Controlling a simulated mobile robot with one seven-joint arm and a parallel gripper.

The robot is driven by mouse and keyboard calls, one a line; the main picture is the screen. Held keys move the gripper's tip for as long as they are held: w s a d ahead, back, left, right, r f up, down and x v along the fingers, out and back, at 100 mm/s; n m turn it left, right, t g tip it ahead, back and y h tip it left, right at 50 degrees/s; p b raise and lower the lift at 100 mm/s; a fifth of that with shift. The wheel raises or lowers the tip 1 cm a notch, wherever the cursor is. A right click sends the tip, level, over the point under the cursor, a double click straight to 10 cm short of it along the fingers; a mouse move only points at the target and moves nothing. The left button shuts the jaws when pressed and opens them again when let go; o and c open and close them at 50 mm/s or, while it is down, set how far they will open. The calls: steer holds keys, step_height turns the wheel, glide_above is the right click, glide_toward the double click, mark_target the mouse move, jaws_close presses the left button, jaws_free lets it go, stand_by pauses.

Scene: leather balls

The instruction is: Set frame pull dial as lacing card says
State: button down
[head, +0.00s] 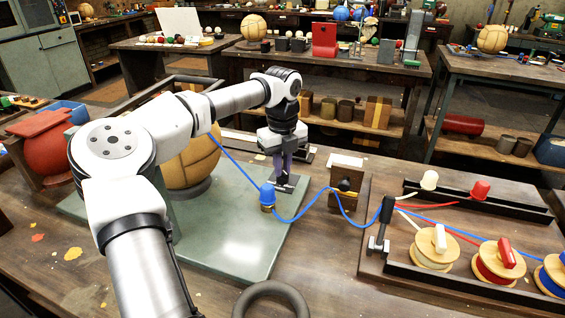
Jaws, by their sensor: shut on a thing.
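My gripper (284,176) points straight down at the far right edge of a green plate (235,235). Its fingers are shut on a small part at a dark fitting (292,184), which looks like the dial; the fingers hide most of it and I cannot read its setting. A tan leather ball (205,165) sits in a frame on the plate, partly hidden by my arm.
A blue thread (327,190) runs from the ball past a blue-capped peg (267,194) and the wooden block (349,192) to a board with thread spools (435,248). A dark ring (270,286) lies in front.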

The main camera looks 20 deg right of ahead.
steer(key=m+p, duration=0.1)
steer(key=m, duration=0.3)
steer(key=shift+r+m, duration=0.1)
steer(key=shift+m, duration=0.2)
steer(key=shift+m+p, duration=0.7)
steer(key=shift+m, duration=1.8)
steer(key=c, duration=1.4)
jaws_free()
steer(key=shift+c, duration=0.2)
step_height(320, 180, up, 14)
steer(key=b, duration=0.1)
steer(key=shift+f, duration=0.2)
